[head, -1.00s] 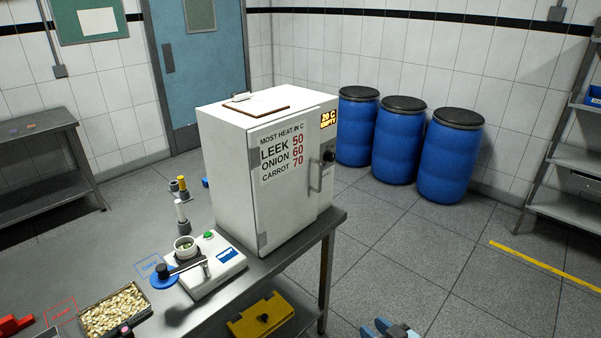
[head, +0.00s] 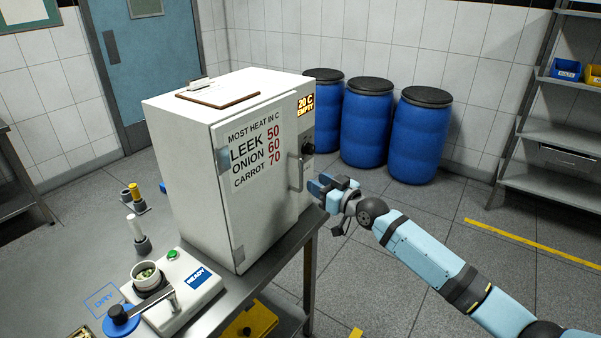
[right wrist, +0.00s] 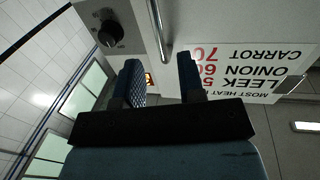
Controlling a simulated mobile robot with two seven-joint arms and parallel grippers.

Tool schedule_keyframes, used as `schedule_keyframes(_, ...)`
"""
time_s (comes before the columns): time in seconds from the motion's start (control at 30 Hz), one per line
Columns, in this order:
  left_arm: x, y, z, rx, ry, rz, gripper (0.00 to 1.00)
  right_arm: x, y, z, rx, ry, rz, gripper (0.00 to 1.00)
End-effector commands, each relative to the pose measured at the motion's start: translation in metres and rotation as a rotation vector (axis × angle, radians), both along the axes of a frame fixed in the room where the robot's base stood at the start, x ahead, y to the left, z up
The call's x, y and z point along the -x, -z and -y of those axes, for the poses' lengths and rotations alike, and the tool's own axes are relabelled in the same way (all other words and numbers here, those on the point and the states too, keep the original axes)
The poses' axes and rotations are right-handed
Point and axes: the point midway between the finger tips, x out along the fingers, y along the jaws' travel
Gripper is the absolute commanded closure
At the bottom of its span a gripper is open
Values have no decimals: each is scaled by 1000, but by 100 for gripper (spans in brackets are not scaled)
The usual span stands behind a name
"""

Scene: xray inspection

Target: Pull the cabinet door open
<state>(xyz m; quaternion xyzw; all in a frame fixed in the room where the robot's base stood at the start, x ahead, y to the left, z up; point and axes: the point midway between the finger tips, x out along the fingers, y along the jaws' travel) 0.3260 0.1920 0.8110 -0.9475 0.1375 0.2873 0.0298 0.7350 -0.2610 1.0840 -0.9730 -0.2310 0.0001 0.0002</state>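The white cabinet (head: 225,165) stands on the metal table, and its door (head: 262,200) looks shut. The door carries a printed heat list and a vertical metal bar handle (head: 296,173) near its right edge. My right gripper (head: 322,184) is just right of the handle, close to the door. In the right wrist view the right gripper (right wrist: 160,75) has its two fingers apart with nothing between them. The handle (right wrist: 160,30) shows there just ahead of the fingertips, roughly in line with the gap. My left gripper is not in view.
A clipboard (head: 217,93) lies on the cabinet. A device with a blue READY display (head: 175,290) stands on the table (head: 262,272) at the cabinet's lower left. Several blue barrels (head: 367,125) stand behind. The floor right of the table is clear.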

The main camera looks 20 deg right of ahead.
Motion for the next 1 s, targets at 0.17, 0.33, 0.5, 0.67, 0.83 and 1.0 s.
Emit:
schedule_keyframes(0.17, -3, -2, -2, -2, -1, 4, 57, -33, -1, -17, -1, 0, 0, 64)
schedule_keyframes(0.33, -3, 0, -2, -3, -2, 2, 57, -53, 0, -27, 0, 0, 0, 64)
schedule_keyframes(0.5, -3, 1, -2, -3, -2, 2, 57, -62, 0, -31, 0, 0, -1, 64)
schedule_keyframes(0.67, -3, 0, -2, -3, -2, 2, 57, -62, 1, -32, 0, 0, -1, 64)
schedule_keyframes(0.83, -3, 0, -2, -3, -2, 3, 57, -62, 1, -32, 0, 0, 0, 78)
schedule_keyframes(1.0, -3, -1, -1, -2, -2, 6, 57, -62, 1, -31, 0, 0, 0, 100)
